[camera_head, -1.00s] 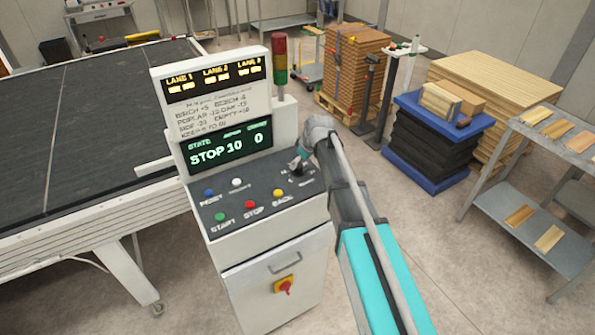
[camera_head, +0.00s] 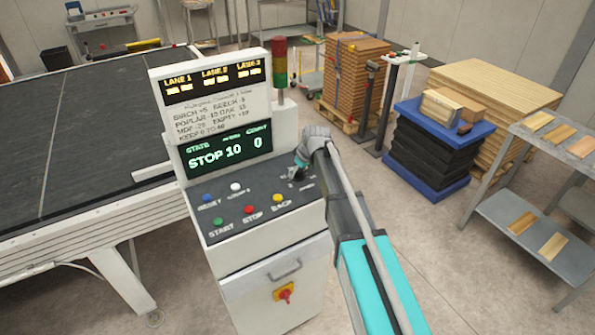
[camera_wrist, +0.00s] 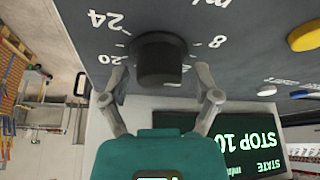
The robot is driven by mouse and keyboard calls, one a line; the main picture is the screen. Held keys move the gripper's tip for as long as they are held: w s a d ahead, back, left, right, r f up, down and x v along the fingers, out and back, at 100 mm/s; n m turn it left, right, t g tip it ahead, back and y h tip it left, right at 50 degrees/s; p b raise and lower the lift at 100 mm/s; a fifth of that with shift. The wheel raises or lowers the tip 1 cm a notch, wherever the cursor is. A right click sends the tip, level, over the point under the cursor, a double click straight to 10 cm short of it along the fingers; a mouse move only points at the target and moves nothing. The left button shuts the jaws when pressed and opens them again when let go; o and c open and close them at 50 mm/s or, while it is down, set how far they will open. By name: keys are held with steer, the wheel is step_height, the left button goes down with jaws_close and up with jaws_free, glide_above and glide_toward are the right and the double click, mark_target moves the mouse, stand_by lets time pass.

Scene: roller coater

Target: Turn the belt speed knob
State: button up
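The belt speed knob (camera_wrist: 160,58) is a black round knob on the dark sloped panel (camera_head: 262,187), with dial marks such as 8, 20 and 24 around it in the wrist view. My gripper (camera_wrist: 160,74) is open, with one finger on each side of the knob. A gap shows between each finger and the knob. In the head view my gripper (camera_head: 298,171) is at the panel's right end and largely hides the knob. The screen (camera_head: 228,154) reads STOP, 10 and 0.
Blue, white, green, red and yellow buttons (camera_head: 249,209) sit left of the knob. The sign board (camera_head: 212,105) and signal light (camera_head: 279,62) rise behind the panel. A red switch (camera_head: 285,293) is on the cabinet front. The conveyor (camera_head: 90,130) is to the left.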

steer(key=c, duration=0.8)
steer(key=shift+m, duration=0.3)
steer(key=o, duration=1.2)
steer(key=shift+c, duration=0.2)
